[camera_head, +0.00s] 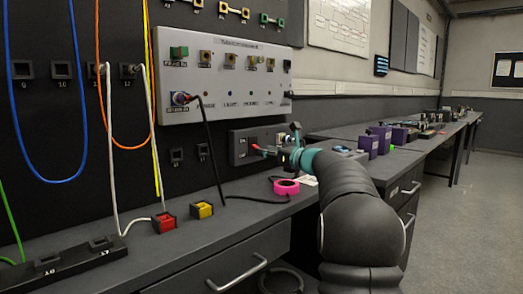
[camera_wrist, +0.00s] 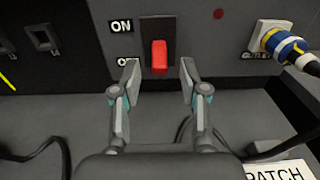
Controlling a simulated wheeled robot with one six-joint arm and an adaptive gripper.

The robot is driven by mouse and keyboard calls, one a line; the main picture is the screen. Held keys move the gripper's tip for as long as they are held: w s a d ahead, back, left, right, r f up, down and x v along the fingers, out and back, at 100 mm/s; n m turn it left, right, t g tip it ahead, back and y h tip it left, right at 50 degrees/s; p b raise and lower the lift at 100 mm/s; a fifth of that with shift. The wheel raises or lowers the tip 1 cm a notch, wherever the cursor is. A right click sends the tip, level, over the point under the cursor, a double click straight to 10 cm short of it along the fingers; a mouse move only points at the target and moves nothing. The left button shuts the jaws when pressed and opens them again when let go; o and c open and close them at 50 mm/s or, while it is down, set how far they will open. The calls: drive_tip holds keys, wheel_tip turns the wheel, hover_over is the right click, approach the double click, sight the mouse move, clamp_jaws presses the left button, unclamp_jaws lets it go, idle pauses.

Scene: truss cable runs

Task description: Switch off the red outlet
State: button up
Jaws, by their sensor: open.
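A red switch lever (camera_wrist: 159,57) stands in a dark upright slot on a dark panel box (camera_wrist: 215,60). The lever shows in the lower part of the slot, level with the partly covered OFF label; the ON label (camera_wrist: 120,26) is above. My gripper (camera_wrist: 158,72) is open and empty, with one finger on each side of the lever. Contact cannot be told. In the head view my gripper (camera_head: 284,151) is in front of the wall box (camera_head: 240,146). A red block (camera_head: 165,222) sits on the bench at a white cable's end.
A blue, yellow and white plug (camera_wrist: 286,46) with a black cable is right of the switch. Black cable lies on the bench (camera_head: 240,215) under my arm. Hanging cables are at the left.

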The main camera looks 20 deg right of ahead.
drive_tip(key=shift+x, duration=1.35)
clamp_jaws()
drive_tip(key=shift+f+b, duration=0.55)
drive_tip(key=shift+b, duration=0.7)
drive_tip(key=t+b, duration=0.1)
drive_tip(key=b, duration=0.2)
drive_tip(key=shift+w+f+t+y, duration=0.1)
drive_tip(key=shift+t+y, duration=0.2)
drive_tip(key=shift+r, duration=0.25)
